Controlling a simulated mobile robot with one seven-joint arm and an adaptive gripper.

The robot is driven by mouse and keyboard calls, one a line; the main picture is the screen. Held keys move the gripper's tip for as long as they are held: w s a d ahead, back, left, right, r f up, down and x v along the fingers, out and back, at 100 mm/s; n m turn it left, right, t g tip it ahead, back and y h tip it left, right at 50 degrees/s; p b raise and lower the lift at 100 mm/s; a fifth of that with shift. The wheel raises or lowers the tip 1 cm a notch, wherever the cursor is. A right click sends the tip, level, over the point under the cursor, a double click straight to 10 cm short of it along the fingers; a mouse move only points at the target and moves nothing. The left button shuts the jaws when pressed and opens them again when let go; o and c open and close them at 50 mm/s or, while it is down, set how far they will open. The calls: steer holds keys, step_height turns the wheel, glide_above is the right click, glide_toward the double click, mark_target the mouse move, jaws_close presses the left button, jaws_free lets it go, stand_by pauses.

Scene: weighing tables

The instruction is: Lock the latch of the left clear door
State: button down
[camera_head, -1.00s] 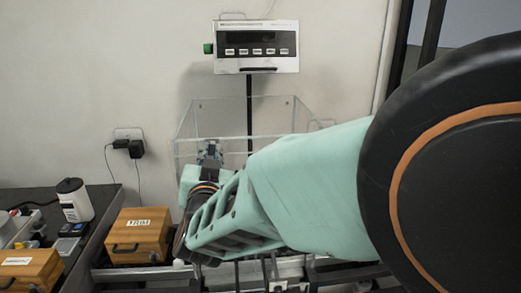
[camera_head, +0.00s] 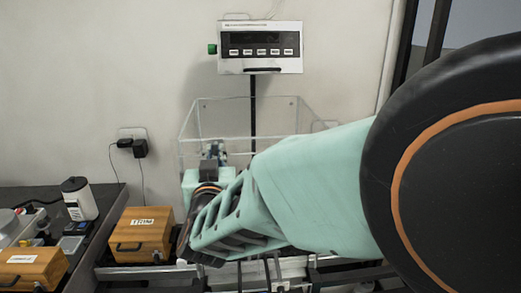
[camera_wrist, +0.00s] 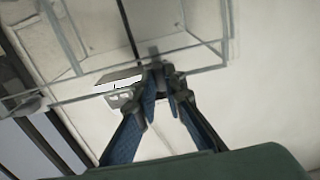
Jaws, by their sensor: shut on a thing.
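The clear enclosure (camera_head: 187,143) stands below the display against the wall, and its front is partly hidden by my arm. Its clear panes and edges also show in the wrist view (camera_wrist: 85,88). My gripper (camera_head: 213,150) is at the enclosure's left front. In the wrist view, the blue fingers of my gripper (camera_wrist: 164,72) meet at a small dark piece on the clear pane's edge, which seems to be the latch. The fingertips cover most of it, so I cannot tell its position.
The weighing display (camera_head: 260,47) is on a dark post behind the enclosure. A wooden TRIM box (camera_head: 140,240) stands at lower left. My arm covers the right side.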

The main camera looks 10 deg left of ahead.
steer(key=c, duration=2)
jaws_free()
